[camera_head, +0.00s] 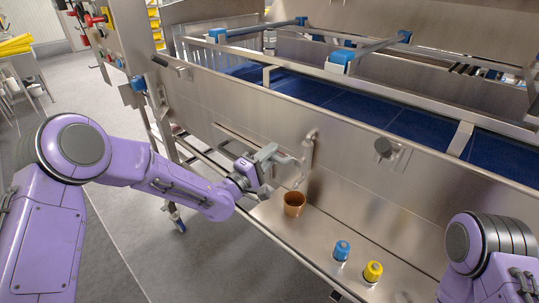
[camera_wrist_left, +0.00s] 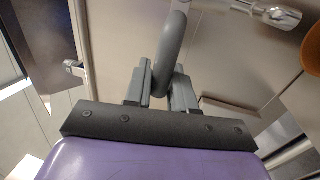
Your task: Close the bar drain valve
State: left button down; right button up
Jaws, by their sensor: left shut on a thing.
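The drain valve (camera_head: 307,150) is a metal pipe fitting on the steel side panel of the conveyor, with a grey lever handle. In the left wrist view the curved grey handle (camera_wrist_left: 174,42) passes between my fingers, and a shiny metal end (camera_wrist_left: 276,16) shows at the upper right. My left gripper (camera_head: 272,158) is at the valve, shut on the handle; its fingers also show in the left wrist view (camera_wrist_left: 160,85). The fingers partly hide the handle in the head view. My right gripper is out of view; only part of my right arm shows.
A copper-coloured cup (camera_head: 294,205) stands on the steel ledge (camera_head: 318,232) just below the valve. A blue-topped container (camera_head: 342,250) and a yellow-topped one (camera_head: 373,271) stand farther right. A knob (camera_head: 383,147) sticks out of the panel. The blue belt (camera_head: 345,100) runs behind.

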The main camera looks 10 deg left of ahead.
pick_arm(q)
jog(key=c, duration=1.1)
grip_release()
jog(key=shift+f, duration=0.1)
jog(key=shift+s+a+f, duration=0.15)
jog(key=shift+s+a, duration=0.1)
jog(key=shift+s, duration=0.05)
jog(key=b+v, duration=0.3)
jog(key=v, duration=0.6)
jog(key=shift+s+a, duration=0.25)
jog(key=shift+s, duration=0.05)
